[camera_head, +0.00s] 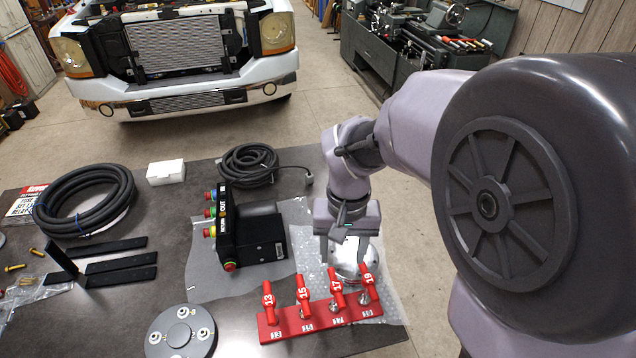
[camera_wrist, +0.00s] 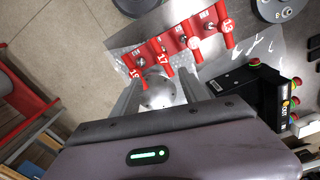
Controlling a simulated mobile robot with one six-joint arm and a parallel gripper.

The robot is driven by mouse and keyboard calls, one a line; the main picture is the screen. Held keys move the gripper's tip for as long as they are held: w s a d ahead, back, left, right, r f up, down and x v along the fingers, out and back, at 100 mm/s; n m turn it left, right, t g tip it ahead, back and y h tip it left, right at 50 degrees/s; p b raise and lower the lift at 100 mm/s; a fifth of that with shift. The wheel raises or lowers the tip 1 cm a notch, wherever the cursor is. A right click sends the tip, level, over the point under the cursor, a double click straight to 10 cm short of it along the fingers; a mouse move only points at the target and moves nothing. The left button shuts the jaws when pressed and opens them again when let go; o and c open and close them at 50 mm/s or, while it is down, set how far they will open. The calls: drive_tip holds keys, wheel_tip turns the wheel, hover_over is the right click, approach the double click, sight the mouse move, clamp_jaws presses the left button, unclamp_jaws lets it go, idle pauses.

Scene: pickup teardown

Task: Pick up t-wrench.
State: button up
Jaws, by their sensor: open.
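Several T-wrenches with red handles stand in a red rack (camera_head: 310,324). They are marked 13 (camera_head: 268,300), 15 (camera_head: 303,294), 17 (camera_head: 336,288) and 19 (camera_head: 368,284), left to right. In the wrist view the order is reversed, with 19 (camera_wrist: 137,72) at left and 13 (camera_wrist: 227,26) at right. My gripper (camera_head: 348,256) is open and empty, pointing down just behind the rack's right half. In the wrist view its fingers (camera_wrist: 160,85) reach toward the 17 and 19 wrenches, with no clear contact.
A round silver metal part (camera_head: 352,262) lies behind the rack, below my gripper. A black control box (camera_head: 258,238) with coloured buttons stands to the left. A grey disc (camera_head: 180,334), black hose coil (camera_head: 84,202), cable coil (camera_head: 248,166) and black bracket (camera_head: 100,268) lie on the table.

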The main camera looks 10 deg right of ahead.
sight(336, 284)
drive_tip(key=f+b, duration=0.1)
drive_tip(key=f, duration=0.5)
drive_tip(key=f+b, duration=0.1)
drive_tip(key=f, duration=0.2)
drive_tip(key=shift+s+a+f+b, duration=0.15)
drive_tip(key=shift+a+f+b, duration=0.15)
drive_tip(key=shift+f, duration=0.1)
drive_tip(key=f, duration=0.1)
drive_tip(key=f+b, duration=0.1)
drive_tip(key=f, duration=0.2)
drive_tip(key=shift+w+f+b, duration=0.25)
drive_tip(key=shift+f+b, duration=0.1)
drive_tip(key=shift+f, duration=0.05)
drive_tip(key=shift+r, duration=0.1)
clamp_jaws()
